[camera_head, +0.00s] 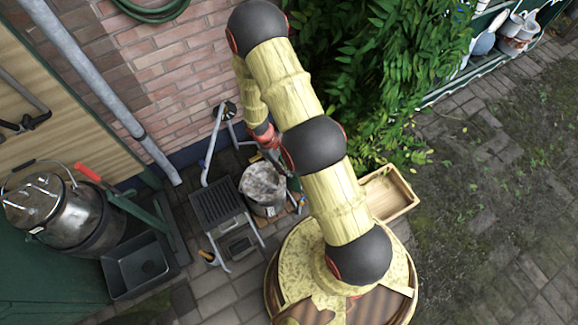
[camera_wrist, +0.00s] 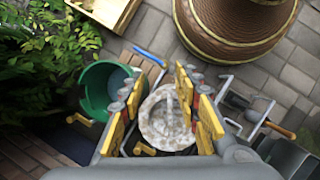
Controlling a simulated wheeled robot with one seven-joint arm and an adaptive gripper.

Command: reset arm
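My gripper (camera_wrist: 163,90) shows in the wrist view with its two yellow-padded fingers spread apart and nothing between the pads. It points down over a mottled whitish round-topped container (camera_wrist: 167,118), which appears below the fingers and apart from them. In the head view my arm is bent, reaching up and then back down toward the wall side. My gripper is mostly hidden there behind my arm links.
A green bucket (camera_wrist: 100,90) is left of the fingers in the wrist view. A wooden tray (camera_head: 388,194) lies by my base. A metal churn (camera_head: 52,210) and dark bin (camera_head: 138,265) stand at left. Leafy bushes (camera_head: 370,70) crowd my arm's right. The right-hand paving is clear.

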